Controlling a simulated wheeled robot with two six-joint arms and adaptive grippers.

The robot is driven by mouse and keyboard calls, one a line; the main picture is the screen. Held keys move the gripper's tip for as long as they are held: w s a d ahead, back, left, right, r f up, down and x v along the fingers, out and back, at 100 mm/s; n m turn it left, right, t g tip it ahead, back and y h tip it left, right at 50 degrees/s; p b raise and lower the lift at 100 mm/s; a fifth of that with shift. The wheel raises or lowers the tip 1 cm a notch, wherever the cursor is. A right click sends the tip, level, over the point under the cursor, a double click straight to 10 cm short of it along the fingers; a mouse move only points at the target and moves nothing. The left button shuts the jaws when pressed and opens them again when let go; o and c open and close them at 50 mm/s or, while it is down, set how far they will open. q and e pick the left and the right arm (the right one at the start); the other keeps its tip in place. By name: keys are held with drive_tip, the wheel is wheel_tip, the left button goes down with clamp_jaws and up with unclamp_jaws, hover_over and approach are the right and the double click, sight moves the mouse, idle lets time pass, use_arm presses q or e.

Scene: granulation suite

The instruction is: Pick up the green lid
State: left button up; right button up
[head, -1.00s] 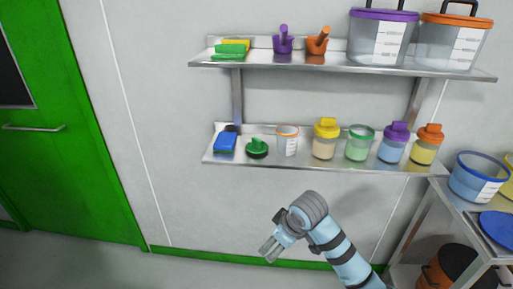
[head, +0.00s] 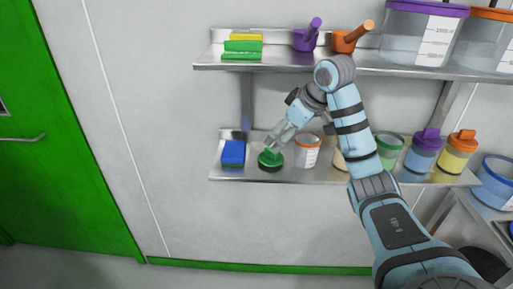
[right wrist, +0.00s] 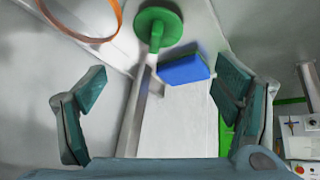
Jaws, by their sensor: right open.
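The green lid (head: 270,159) lies on the lower wall shelf, between a blue block and a clear cup with an orange rim. In the right wrist view the green lid (right wrist: 158,24) shows as a round disc with a stem-like spout, at the top and beyond the fingertips. My right gripper (head: 279,136) is just above the lid in the head view. In the right wrist view my right gripper (right wrist: 160,88) has its fingers wide apart with nothing between them. I cannot tell whether a finger touches the lid. My left gripper is not in view.
The blue block (head: 233,152) and the orange-rimmed cup (head: 307,151) stand close on either side. Lidded shakers, one purple-topped (head: 424,150), stand farther right on the lower shelf (head: 222,172). The upper shelf (head: 225,66) with scoops and tubs overhangs it.

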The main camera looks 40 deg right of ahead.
sight(278, 164)
drive_tip(key=b+x, duration=0.4)
drive_tip(key=b, duration=0.1)
drive_tip(key=shift+s+d+f, duration=0.1)
drive_tip(key=shift+d+f, duration=0.2)
drive_tip(key=shift+f, duration=0.05)
drive_tip(key=shift+w+f, duration=0.25)
drive_tip(key=shift+f, duration=0.05)
drive_tip(key=b+x, duration=0.1)
drive_tip(key=x, duration=0.5)
drive_tip(key=shift+w+r, duration=0.15)
drive_tip(key=shift+w, duration=0.1)
drive_tip(key=shift+s+r, duration=0.1)
drive_tip(key=shift+c, duration=1)
drive_tip(key=c, duration=1.4)
